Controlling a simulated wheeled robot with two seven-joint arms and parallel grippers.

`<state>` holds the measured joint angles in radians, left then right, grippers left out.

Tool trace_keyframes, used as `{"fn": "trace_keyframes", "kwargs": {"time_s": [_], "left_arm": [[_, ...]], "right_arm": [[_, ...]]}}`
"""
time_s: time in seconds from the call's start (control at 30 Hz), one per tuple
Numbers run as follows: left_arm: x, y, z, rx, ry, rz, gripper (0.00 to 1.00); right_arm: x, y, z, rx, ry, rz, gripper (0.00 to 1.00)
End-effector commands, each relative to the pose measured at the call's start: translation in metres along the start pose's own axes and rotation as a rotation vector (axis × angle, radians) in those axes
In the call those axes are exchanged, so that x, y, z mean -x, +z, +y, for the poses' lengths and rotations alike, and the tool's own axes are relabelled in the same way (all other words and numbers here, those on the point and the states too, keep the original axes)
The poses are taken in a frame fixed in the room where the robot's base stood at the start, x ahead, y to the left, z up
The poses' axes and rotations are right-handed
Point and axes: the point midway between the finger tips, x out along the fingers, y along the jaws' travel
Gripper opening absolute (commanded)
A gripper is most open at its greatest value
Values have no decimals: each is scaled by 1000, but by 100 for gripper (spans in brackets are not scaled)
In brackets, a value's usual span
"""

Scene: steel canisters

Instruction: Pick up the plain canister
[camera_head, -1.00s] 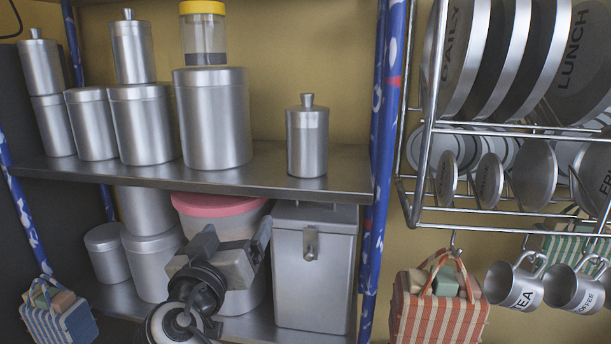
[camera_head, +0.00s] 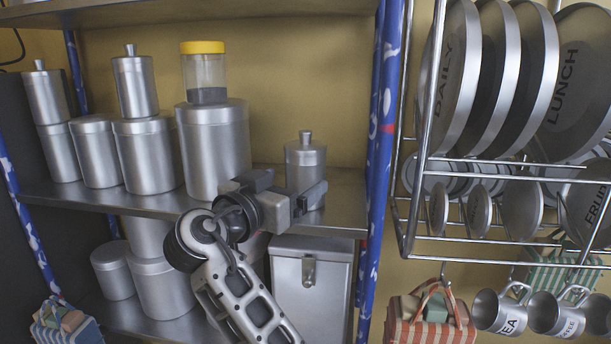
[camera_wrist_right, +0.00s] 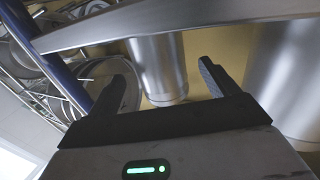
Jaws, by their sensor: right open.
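A plain steel canister (camera_head: 305,158) with a knobbed lid stands alone and upright at the right end of the upper shelf (camera_head: 345,205). My right gripper (camera_head: 297,186) is open in front of it, level with its lower body, and hides its lower part. In the right wrist view the canister (camera_wrist_right: 160,66) appears upside down, beyond and between the two open fingers (camera_wrist_right: 156,80). I see no finger closed on it. My left gripper is not in view.
A large canister (camera_head: 213,150) with a yellow-lidded jar (camera_head: 204,75) on top stands left of the lone one. A blue patterned post (camera_head: 380,140) and wire plate rack (camera_head: 410,205) are on the right. A latched steel box (camera_head: 312,290) stands below.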

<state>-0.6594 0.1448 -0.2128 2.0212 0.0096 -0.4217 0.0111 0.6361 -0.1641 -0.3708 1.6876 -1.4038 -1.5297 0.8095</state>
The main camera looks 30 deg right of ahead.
Motion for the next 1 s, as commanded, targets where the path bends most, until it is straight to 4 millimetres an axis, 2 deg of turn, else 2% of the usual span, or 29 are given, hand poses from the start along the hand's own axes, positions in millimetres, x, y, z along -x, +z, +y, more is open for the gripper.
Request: {"fn": "trace_keyframes", "kwargs": {"time_s": [0.27,0.4,0.67,0.87,1.0], "left_arm": [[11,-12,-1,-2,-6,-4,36],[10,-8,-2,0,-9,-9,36],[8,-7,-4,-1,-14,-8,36],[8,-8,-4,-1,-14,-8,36],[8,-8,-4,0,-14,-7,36]], "right_arm": [[-36,-2,1,4,3,2,86],[-50,1,1,3,1,0,86],[-53,3,0,2,-1,-1,86],[-53,3,0,2,-1,-1,33],[-52,2,0,1,-1,1,32]]}}
